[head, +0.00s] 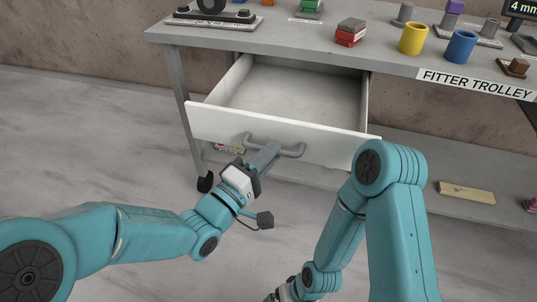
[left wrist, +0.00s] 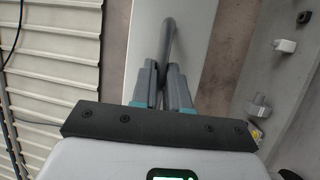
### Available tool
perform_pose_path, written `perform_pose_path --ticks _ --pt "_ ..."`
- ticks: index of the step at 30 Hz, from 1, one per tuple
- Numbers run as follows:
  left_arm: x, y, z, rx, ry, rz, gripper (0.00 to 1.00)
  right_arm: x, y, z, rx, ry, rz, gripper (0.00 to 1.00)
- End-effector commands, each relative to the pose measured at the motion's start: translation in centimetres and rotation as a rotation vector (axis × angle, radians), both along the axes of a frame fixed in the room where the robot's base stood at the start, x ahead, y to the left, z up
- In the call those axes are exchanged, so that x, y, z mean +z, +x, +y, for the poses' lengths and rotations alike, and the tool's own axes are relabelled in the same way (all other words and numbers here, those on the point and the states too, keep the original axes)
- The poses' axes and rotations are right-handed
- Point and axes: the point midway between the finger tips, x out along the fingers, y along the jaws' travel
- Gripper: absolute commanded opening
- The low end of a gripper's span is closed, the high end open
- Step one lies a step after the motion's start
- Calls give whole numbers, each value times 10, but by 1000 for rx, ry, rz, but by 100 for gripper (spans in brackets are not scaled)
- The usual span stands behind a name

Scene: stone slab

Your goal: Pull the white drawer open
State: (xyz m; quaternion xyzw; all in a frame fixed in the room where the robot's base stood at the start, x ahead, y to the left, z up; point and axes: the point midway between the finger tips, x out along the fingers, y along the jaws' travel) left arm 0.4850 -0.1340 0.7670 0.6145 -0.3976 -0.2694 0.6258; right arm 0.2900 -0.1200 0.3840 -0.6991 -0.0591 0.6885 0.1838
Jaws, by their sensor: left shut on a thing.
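The white drawer (head: 270,133) sticks well out of the grey trolley in the head view, and its inside looks empty. A grey bar handle (head: 291,151) is on its front. My left gripper (head: 265,157) is shut on the handle near its middle. In the left wrist view, the two fingers (left wrist: 161,85) close around the handle (left wrist: 170,45), with the white drawer front (left wrist: 196,40) beside it. My right arm hangs low at the right of the head view; its gripper (head: 283,293) is partly cut off at the bottom edge, and its jaws cannot be made out.
A lower shelf (head: 420,190) holds a tan block (head: 467,193). The floor in front is clear.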

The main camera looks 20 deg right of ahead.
Motion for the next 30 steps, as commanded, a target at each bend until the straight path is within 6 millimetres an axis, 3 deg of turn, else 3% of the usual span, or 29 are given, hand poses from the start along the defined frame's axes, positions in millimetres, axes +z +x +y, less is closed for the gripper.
perform_pose_path --ticks 15,16,18,30 --pt "2 4 -2 2 -5 -5 0 0 0 0 -1 0 0 100" --pt "2 3 -2 2 -5 -5 24 0 0 0 -1 0 0 100" --pt "2 3 -1 1 -4 -5 40 0 0 0 -1 0 0 100" --pt "2 0 1 1 -4 -5 40 0 0 0 0 0 0 100"
